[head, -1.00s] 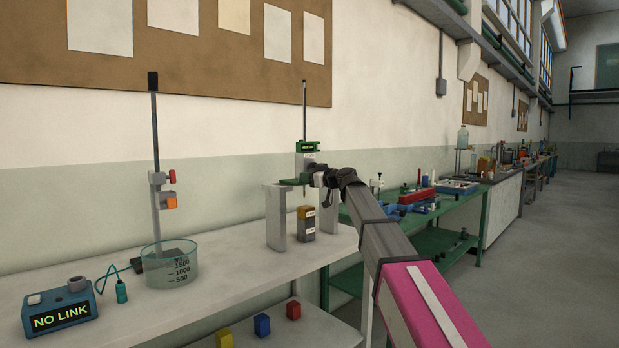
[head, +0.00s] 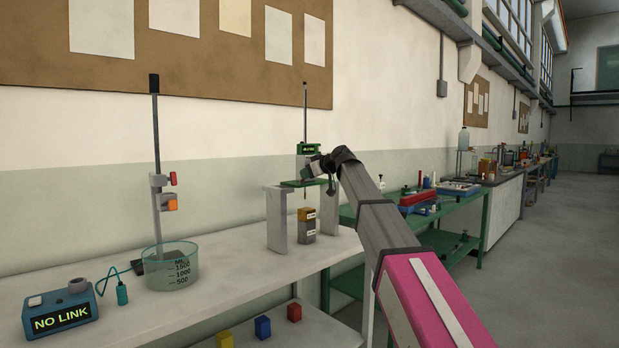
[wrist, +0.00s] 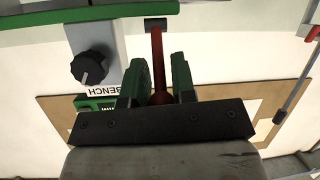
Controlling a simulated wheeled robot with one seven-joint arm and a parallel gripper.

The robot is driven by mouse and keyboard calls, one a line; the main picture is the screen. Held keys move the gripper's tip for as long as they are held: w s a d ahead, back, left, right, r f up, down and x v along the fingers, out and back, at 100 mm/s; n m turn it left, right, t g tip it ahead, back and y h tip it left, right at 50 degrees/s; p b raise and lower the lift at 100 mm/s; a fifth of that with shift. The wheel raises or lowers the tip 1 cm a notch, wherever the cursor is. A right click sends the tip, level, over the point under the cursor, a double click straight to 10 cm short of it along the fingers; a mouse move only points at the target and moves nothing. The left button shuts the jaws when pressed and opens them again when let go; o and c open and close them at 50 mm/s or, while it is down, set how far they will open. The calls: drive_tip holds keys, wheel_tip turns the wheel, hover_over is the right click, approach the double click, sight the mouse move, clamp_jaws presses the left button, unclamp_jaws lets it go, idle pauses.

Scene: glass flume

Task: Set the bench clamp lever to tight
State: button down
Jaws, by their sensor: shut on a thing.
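The bench clamp lever (wrist: 156,55) is a red rod with a round end, running from a small dark mount on the unit with the green plate. My gripper (wrist: 158,85) has its two green-padded fingers on either side of the lever, closed on its round end. In the head view my gripper (head: 322,169) is at the green-topped stand unit (head: 307,150), just above the green plate (head: 303,183); the lever is too small to make out there.
Grey supports (head: 276,217) hold up the green plate, with a yellow and grey block (head: 306,224) beneath. On the white bench (head: 215,288) stand a glass beaker (head: 170,268) and a blue NO LINK box (head: 60,313).

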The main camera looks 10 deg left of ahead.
drive_tip(key=g+h, duration=0.1)
drive_tip(key=w+a+r+g+h, duration=0.1)
drive_tip(key=h, duration=0.1)
drive_tip(key=shift+w+a+r+g+h, duration=0.25)
drive_tip(key=shift+w+a+g+h, duration=0.05)
drive_tip(key=shift+a+g+h, duration=0.1)
drive_tip(key=shift+w+a+r+g+h, duration=0.1)
drive_tip(key=shift+w+a+g+h, duration=0.25)
drive_tip(key=shift+g+h, duration=0.35)
drive_tip(key=shift+a+g+h, duration=0.25)
drive_tip(key=shift+g+h, duration=0.15)
drive_tip(key=shift+h, duration=0.3)
drive_tip(key=c, duration=1.1)
unclamp_jaws()
drive_tip(key=shift+o, duration=0.2)
